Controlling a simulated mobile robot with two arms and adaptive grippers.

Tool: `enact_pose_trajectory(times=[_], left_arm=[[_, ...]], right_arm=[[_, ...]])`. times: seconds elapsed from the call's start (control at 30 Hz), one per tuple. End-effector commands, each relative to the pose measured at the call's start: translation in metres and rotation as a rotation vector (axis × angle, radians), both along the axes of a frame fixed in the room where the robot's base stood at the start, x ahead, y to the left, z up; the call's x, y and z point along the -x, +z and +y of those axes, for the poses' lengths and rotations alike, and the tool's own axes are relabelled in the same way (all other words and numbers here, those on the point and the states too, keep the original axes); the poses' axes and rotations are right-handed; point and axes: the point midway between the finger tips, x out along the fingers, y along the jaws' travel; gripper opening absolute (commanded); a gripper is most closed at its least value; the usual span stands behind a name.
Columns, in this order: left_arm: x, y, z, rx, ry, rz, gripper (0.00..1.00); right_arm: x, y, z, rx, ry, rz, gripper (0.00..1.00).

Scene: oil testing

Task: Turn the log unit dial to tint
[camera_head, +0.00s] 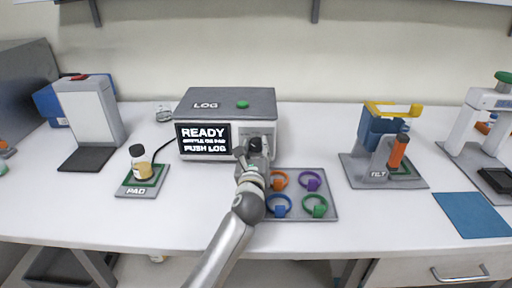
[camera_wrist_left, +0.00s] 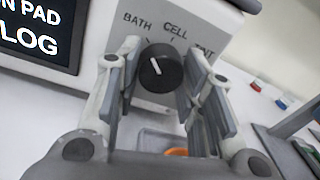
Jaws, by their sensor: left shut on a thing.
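The log unit (camera_head: 225,103) is a grey and white box with a LOG label and a green top button (camera_head: 242,104). Its screen (camera_head: 203,138) reads READY and PUSH LOG. The round black dial (camera_wrist_left: 158,68) is on its front panel, below the printed words BATH, CELL and a partly hidden TINT. The dial's white line slants up and left, toward the BATH side. My left gripper (camera_wrist_left: 160,88) has its fingers on both sides of the dial and is shut on it. It also shows at the panel in the head view (camera_head: 254,153). My right gripper is not in view.
A bottle (camera_head: 143,168) stands on the PAD plate (camera_head: 128,190) at left. A grey tray (camera_head: 329,211) with several coloured rings lies below the unit. The TILT stand (camera_head: 352,172) with an orange handle is at right. A blue mat (camera_head: 470,214) lies farther right.

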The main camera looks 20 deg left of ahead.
Motion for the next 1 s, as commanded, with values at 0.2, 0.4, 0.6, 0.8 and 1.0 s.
enact_pose_trajectory(times=[0.2, 0.4, 0.6, 0.8, 1.0], left_arm=[[0.000, 0.006, 0.000, -0.137, 0.000, 0.045, 0.12], [0.000, 0.007, 0.000, -0.314, -0.002, 0.096, 0.12], [0.000, 0.006, 0.000, -0.496, -0.002, 0.148, 0.12], [0.001, 0.005, 0.000, -0.679, -0.002, 0.202, 0.12], [0.000, 0.005, -0.001, -0.861, -0.004, 0.253, 0.12]], right_arm=[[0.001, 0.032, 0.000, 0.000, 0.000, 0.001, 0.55], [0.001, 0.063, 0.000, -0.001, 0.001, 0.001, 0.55], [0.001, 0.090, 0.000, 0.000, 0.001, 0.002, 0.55], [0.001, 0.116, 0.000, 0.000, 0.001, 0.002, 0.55], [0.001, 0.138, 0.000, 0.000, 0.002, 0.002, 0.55]])
